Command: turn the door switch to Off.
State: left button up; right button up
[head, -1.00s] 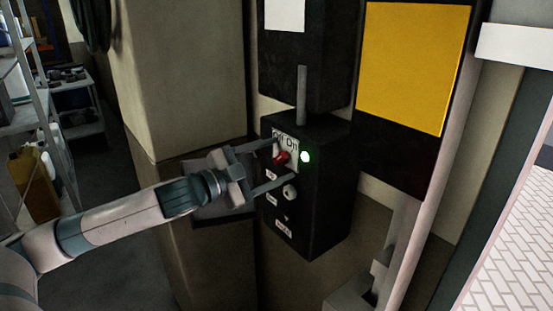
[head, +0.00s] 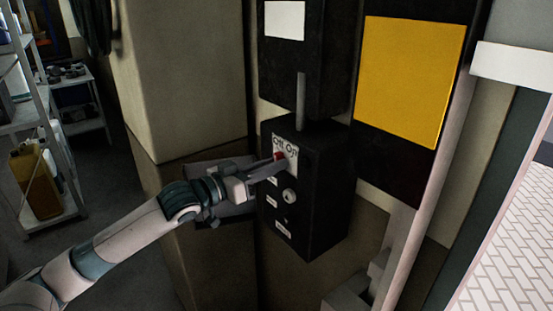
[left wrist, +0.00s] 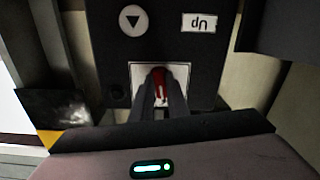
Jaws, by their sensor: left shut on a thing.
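The door switch is a red knob (head: 279,156) on a white plate marked Off and On, on the front of a black control box (head: 321,190). My left gripper (head: 273,166) is shut on the red knob. In the left wrist view the red knob (left wrist: 158,80) shows between the fingertips (left wrist: 160,100), in front of its white plate. The fingers hide part of the knob and plate, so its exact setting is hard to read. No green light shows on the box. My right gripper is in neither view.
A round pale knob (head: 290,196) sits below the switch on the same box. A grey conduit (head: 301,100) rises from the box top. A yellow panel (head: 410,80) hangs to the right. A shelf (head: 40,150) stands at the far left.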

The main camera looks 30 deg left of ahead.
pick_arm(q)
jog(key=n, duration=0.7)
jog(key=shift+a, duration=0.1)
jog(key=o, duration=1.5)
jog(key=shift+s, duration=0.1)
jog(key=v, duration=0.6)
jog(key=shift+s+a, duration=0.15)
jog(key=shift+s, duration=0.2)
jog(key=shift+a+f, duration=0.1)
